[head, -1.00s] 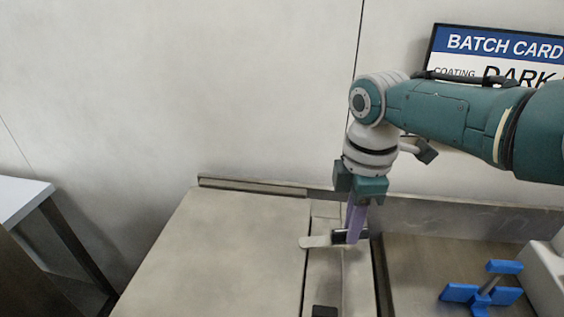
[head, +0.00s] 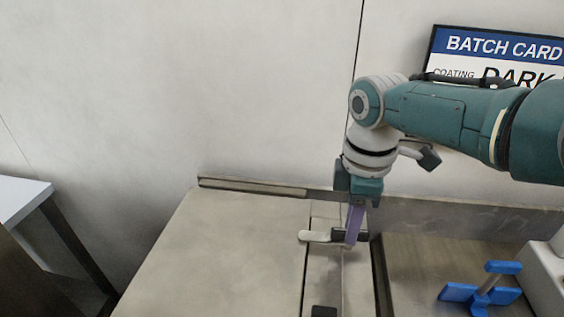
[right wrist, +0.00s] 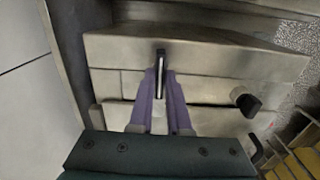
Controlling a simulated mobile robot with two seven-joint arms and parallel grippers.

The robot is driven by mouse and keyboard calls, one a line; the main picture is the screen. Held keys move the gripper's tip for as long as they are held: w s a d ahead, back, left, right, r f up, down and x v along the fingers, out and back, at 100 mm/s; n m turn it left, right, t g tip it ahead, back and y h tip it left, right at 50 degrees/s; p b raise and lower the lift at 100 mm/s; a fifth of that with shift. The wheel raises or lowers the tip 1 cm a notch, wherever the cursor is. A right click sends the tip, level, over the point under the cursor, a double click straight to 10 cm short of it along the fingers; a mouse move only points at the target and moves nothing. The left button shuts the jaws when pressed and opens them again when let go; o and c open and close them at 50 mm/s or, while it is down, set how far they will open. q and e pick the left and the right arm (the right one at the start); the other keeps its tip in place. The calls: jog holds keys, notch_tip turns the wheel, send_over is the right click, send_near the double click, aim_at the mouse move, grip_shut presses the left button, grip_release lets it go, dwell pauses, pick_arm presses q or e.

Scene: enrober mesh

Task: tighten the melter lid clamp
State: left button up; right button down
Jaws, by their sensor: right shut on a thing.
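My right gripper (head: 352,241), with purple fingers, points down over the narrow metal strip. It is shut on the dark end of a flat, pale lever (head: 315,236) that sticks out to the left. In the right wrist view the fingers (right wrist: 161,80) close around a dark piece with a white strip. A blue handle with several arms (head: 480,292) stands at the right, clear of the gripper. I cannot tell from the pictures which of these two is the melter lid clamp. My left gripper is out of view.
A wide pale panel (head: 225,255) lies left of the strip. A second dark block (head: 324,311) is nearer on the strip. A raised rail (head: 450,215) runs along the back wall. A white housing (head: 544,282) borders the blue handle. A batch card sign (head: 500,52) hangs behind.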

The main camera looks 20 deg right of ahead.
dwell(0.3)
jog(key=c, duration=0.9)
grip_release()
jog(key=shift+r, duration=0.1)
notch_tip(320, 180, up, 10)
jog(key=p, duration=0.2)
jog(key=shift+p, duration=0.35)
